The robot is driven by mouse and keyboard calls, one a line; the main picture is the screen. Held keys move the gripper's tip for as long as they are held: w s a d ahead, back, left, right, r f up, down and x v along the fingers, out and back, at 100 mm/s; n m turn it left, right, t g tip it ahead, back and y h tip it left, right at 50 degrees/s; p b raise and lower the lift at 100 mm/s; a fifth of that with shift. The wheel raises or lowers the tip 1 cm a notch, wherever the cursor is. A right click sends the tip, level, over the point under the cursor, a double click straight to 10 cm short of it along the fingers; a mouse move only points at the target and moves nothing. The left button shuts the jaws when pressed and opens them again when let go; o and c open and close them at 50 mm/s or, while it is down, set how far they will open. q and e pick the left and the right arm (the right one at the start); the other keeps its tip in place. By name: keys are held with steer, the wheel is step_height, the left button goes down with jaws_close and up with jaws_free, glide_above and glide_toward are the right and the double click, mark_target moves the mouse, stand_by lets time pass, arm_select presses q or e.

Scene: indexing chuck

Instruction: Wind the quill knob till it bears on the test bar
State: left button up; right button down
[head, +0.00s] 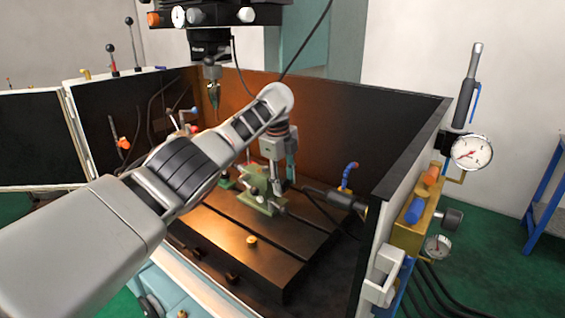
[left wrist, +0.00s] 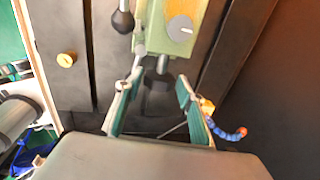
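A green fixture (head: 258,187) stands on the slotted machine table in the head view. My left gripper (head: 281,176) points down over its right end. In the left wrist view, the fixture's green body (left wrist: 181,12) carries a grey round dial and a black ball-ended lever (left wrist: 123,20) beside it. A dark round knob (left wrist: 158,83) juts from the body into the space between the fingertips of my left gripper (left wrist: 160,78). The fingers are open, one on each side, with gaps showing. I cannot make out the test bar, or whether anything bears on it. My right gripper is not in view.
Dark enclosure walls (head: 340,120) surround the table (head: 215,232). A spindle head (head: 213,72) hangs at the back. A blue jointed hose (head: 348,174) stands to the right, with a gauge (head: 471,153) outside the wall. The front of the table is mostly bare, with one small brass knob (head: 251,240).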

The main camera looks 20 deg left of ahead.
arm_select(q)
step_height(320, 180, up, 10)
steer(key=s, duration=0.1)
steer(key=shift+s+a, duration=0.2)
steer(key=shift+s, duration=0.05)
steer(key=shift+r, duration=0.1)
